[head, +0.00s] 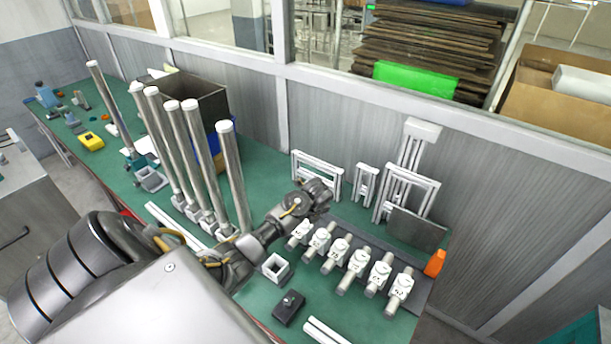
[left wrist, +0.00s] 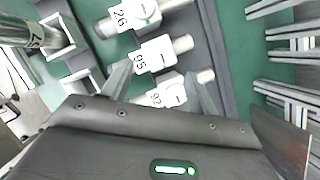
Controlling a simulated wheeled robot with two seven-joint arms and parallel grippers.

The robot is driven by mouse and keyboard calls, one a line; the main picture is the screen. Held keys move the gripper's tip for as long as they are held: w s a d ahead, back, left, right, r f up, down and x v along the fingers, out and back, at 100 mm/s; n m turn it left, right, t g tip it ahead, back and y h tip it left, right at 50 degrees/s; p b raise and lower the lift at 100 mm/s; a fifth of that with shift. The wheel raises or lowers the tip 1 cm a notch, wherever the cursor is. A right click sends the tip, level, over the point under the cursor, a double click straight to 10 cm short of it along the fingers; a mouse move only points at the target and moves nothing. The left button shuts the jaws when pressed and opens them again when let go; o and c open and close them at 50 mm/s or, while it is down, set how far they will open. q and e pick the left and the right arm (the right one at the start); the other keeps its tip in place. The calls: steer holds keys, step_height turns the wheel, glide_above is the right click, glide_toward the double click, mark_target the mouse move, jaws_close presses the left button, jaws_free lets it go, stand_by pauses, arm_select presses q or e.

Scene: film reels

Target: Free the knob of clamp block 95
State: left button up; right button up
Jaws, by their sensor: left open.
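Clamp block 95 (left wrist: 157,55) is a white block with a knob or rod end sticking out to the right, in the middle of the left wrist view. Block 26 (left wrist: 132,15) lies above it. A third white block (left wrist: 165,93), its label partly hidden, lies below it. My left gripper (left wrist: 160,88) is open, its fingertips on either side of this third block in the picture; contact cannot be told. In the head view my left gripper (head: 316,190) is over the left end of the row of clamp blocks (head: 340,250), whose numbers are too small to read. My right gripper is not in view.
Several tall metal posts with white caps (head: 226,127) stand left of the gripper on the green table.

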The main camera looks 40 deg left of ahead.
mark_target(304, 223)
arm_select(q)
steer(key=x, duration=0.4)
steer(key=shift+w+f, duration=0.15)
steer(key=shift+f, duration=0.1)
steer(key=shift+a+f, duration=0.25)
steer(key=shift+f, duration=0.3)
steer(key=shift+w+a+f, duration=0.1)
steer(key=shift+f, duration=0.1)
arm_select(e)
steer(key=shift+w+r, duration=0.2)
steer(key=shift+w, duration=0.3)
arm_select(q)
steer(key=c, duration=1)
